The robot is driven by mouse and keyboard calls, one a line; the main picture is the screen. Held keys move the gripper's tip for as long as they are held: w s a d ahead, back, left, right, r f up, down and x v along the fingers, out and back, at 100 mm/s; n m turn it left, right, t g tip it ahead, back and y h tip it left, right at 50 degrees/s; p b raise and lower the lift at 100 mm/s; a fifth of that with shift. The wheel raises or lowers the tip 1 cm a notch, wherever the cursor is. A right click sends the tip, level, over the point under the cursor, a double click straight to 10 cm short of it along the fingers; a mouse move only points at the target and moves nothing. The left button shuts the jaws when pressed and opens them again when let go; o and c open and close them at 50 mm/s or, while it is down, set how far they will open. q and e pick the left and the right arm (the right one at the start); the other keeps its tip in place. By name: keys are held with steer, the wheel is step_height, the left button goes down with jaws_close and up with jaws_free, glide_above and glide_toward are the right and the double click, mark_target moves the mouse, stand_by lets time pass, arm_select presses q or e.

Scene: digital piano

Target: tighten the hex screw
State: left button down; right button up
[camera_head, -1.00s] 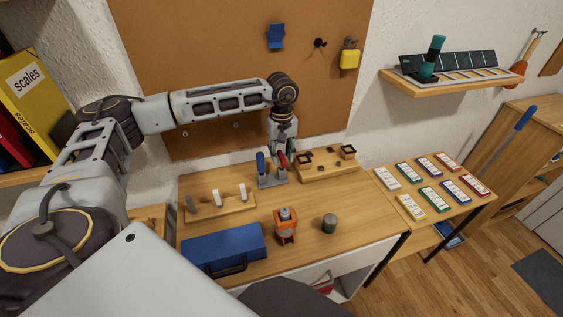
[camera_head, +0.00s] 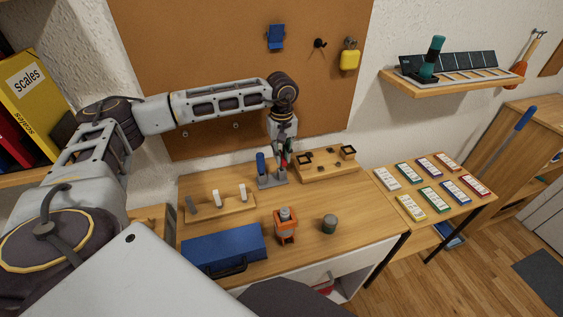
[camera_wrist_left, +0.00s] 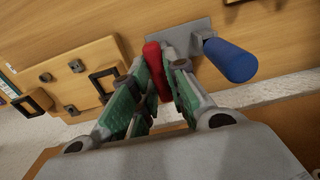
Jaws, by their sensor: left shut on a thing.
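My left gripper (camera_head: 283,160) reaches down over the desk and is shut on a red handle (camera_wrist_left: 154,68). In the left wrist view its green-padded fingers (camera_wrist_left: 155,75) sit on both sides of the handle. The handle stands at a grey tool stand (camera_head: 268,182), beside a blue handle (camera_head: 261,163) that also shows in the wrist view (camera_wrist_left: 231,60). A wooden board (camera_head: 322,174) with dark square frames lies to the right; in the wrist view it carries small dark fasteners (camera_wrist_left: 76,66). I cannot tell which is the hex screw. My right gripper is out of view.
On the desk are a wooden block with several pegs (camera_head: 222,208), a blue case (camera_head: 222,247), an orange device (camera_head: 286,228) and a dark round jar (camera_head: 329,224). A corkboard (camera_head: 220,60) is behind. Bare desk lies in front of the stand.

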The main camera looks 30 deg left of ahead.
arm_select(q)
steer(key=shift+r, duration=0.45)
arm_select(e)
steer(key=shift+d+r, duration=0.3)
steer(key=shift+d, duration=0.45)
arm_select(q)
steer(key=shift+r, duration=0.1)
